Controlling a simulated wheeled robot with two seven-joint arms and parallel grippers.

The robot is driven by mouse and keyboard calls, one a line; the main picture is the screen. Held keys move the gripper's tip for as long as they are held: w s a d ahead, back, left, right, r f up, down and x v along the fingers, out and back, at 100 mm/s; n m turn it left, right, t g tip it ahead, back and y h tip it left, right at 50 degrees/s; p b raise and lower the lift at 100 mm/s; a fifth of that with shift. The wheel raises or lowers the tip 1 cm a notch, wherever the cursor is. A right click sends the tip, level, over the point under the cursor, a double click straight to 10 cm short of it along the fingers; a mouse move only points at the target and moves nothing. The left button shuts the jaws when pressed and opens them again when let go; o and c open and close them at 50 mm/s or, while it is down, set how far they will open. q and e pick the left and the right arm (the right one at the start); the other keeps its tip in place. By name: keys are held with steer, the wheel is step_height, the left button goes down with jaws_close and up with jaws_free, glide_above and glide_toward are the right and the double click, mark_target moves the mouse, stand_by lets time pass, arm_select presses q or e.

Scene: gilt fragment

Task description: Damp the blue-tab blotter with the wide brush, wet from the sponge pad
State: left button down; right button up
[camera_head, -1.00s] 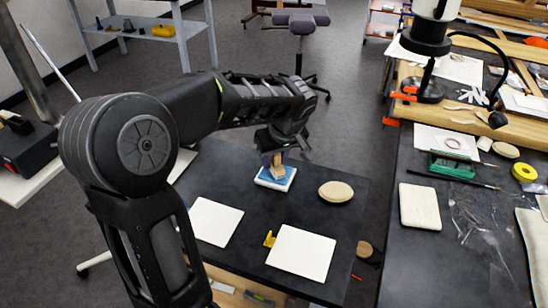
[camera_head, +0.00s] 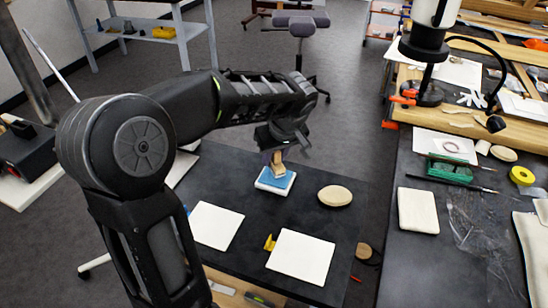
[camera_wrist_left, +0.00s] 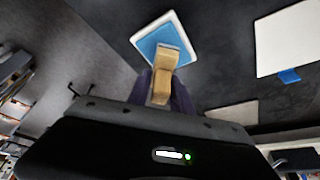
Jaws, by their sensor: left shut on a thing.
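My left gripper (camera_head: 272,146) is shut on the wide brush (camera_head: 279,164), which has a tan wooden handle and points downward. The brush (camera_wrist_left: 161,80) also shows in the left wrist view. Its head is over the blue sponge pad (camera_head: 275,182), which sits in a white square tray; I cannot tell whether it touches. The blue-tab blotter (camera_head: 215,226) is a white square at the left of the dark table. Its blue tab (camera_wrist_left: 289,75) shows clearly in the left wrist view. My right gripper is not in view.
A second white blotter (camera_head: 301,257) with a yellow tab (camera_head: 269,242) lies at the table's front right. A beige oval object (camera_head: 335,195) lies right of the pad. A dark bench (camera_head: 400,270) with tools and a lamp stands to the right. Bare table lies between pad and blotters.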

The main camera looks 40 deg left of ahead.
arm_select(q)
steer(key=shift+r+p, duration=1.2)
steer(key=shift+r, duration=1.2)
